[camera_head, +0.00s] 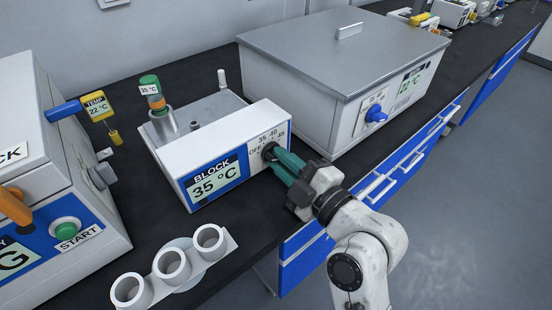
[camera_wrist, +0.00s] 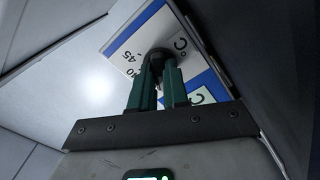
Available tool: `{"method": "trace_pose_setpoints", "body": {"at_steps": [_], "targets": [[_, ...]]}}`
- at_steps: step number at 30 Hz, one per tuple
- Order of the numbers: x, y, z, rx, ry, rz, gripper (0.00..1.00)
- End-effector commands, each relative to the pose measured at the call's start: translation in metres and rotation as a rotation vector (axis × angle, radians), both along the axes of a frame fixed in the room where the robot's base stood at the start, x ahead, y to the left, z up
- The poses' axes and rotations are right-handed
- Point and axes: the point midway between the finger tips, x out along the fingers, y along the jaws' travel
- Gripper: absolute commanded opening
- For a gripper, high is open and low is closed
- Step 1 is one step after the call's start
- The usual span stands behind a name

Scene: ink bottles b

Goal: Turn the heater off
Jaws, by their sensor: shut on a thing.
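The block heater (camera_head: 213,165) stands on the dark bench in the head view. Its front display (camera_head: 213,182) reads BLOCK 35 °C, and a dial scale with OFF, 35, 40 and 45 is printed beside it. My gripper (camera_head: 274,157) is shut on the heater's dark dial knob (camera_head: 268,151). In the wrist view the green fingers reach the dark knob (camera_wrist: 158,57) in front of the white scale plate. The fingers cover much of the knob, so I cannot tell its exact setting. A bottle with a green cap (camera_head: 149,84) and a 35 °C tag stands in the heater's top.
A grey-lidded water bath (camera_head: 345,50) with a blue knob (camera_head: 376,114) stands close to the right, its display reading 22 °C. A white holder with three cups (camera_head: 171,265) sits at the front left. A machine with a START button (camera_head: 65,230) stands at left.

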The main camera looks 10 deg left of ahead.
Motion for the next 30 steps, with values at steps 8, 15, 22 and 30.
{"method": "trace_pose_setpoints", "body": {"at_steps": [8, 15, 22, 30], "targets": [[-0.0003, 0.0001, -0.004, -0.047, -0.056, 0.0, 0.0], [-0.0001, 0.0002, -0.0032, -0.085, -0.108, 0.001, 0.0], [-0.0002, 0.0, -0.0008, -0.099, -0.123, 0.0, 0.25], [-0.0001, -0.0001, -0.0002, -0.097, -0.123, 0.001, 0.47]]}}
